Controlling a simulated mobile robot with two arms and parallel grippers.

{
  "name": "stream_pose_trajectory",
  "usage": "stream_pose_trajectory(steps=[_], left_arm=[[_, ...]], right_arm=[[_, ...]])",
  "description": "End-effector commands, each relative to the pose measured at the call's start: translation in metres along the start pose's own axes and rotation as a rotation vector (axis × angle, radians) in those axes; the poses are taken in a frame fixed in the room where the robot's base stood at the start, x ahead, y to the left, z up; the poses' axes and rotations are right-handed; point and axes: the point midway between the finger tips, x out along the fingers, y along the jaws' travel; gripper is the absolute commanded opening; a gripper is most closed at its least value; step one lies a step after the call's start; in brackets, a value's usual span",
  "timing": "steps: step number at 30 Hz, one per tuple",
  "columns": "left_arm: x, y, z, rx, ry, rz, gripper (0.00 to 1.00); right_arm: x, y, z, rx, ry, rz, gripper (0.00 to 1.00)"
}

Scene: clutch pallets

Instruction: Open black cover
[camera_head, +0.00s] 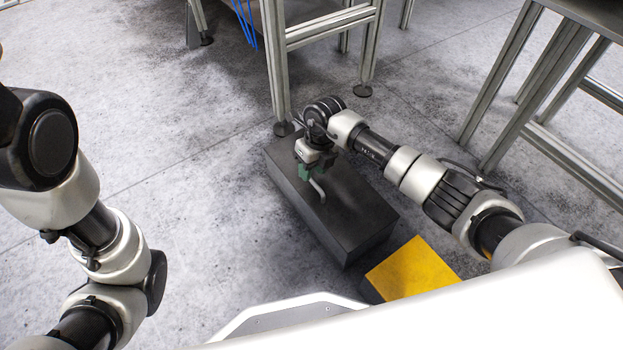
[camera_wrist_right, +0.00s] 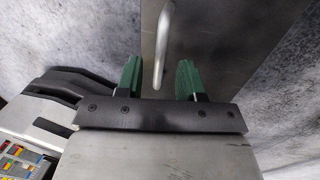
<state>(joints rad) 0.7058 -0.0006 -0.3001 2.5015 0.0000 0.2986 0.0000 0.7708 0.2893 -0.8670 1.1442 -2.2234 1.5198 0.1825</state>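The black cover (camera_head: 350,205) is the top of a long dark box on the floor, and it looks shut. A bent metal handle (camera_head: 318,190) rises from it. My right gripper (camera_head: 306,172) is over the cover, at the handle. In the right wrist view the two green fingers of the right gripper (camera_wrist_right: 159,80) are apart, with the handle (camera_wrist_right: 163,45) between them and a gap on each side. The cover's dark surface (camera_wrist_right: 215,40) lies behind. My left arm shows at the left, but its gripper is outside the view.
A box with a yellow top (camera_head: 415,268) stands close to the near end of the black box. A metal-framed table (camera_head: 275,60) stands behind, and another metal frame (camera_head: 530,100) is at the right. The grey floor (camera_head: 190,190) left of the box is clear.

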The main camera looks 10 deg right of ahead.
Motion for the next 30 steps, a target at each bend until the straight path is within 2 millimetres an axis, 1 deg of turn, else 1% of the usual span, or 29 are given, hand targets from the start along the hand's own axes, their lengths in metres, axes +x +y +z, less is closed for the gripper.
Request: stream_pose_trajectory(steps=[1, 4, 14, 17, 22, 30], left_arm=[[-0.0085, 0.0015, -0.0019, 0.0, -0.004, -0.001, 0.43], [-0.012, 0.0022, -0.003, 0.0, -0.004, -0.001, 0.43], [-0.0123, 0.0023, -0.0029, 0.0, -0.004, -0.001, 0.43], [-0.0123, 0.0024, -0.003, 0.0, -0.004, 0.0, 0.43], [-0.0123, 0.0025, -0.0031, 0.0, -0.004, 0.0, 0.43], [-0.012, 0.0024, -0.003, -0.001, -0.004, 0.0, 0.43]], right_arm=[[0.01, -0.0009, 0.0002, 0.001, -0.001, 0.0, 0.38], [0.0159, -0.0007, 0.0005, 0.001, -0.001, 0.0, 0.38], [0.0178, -0.0001, 0.0005, 0.001, -0.002, 0.001, 0.38], [0.0178, -0.0001, 0.0005, 0.001, -0.002, 0.001, 0.26], [0.0179, -0.0002, 0.0004, 0.001, -0.001, 0.001, 0.0], [0.0175, -0.0004, 0.0001, 0.001, -0.001, 0.001, 0.0]])
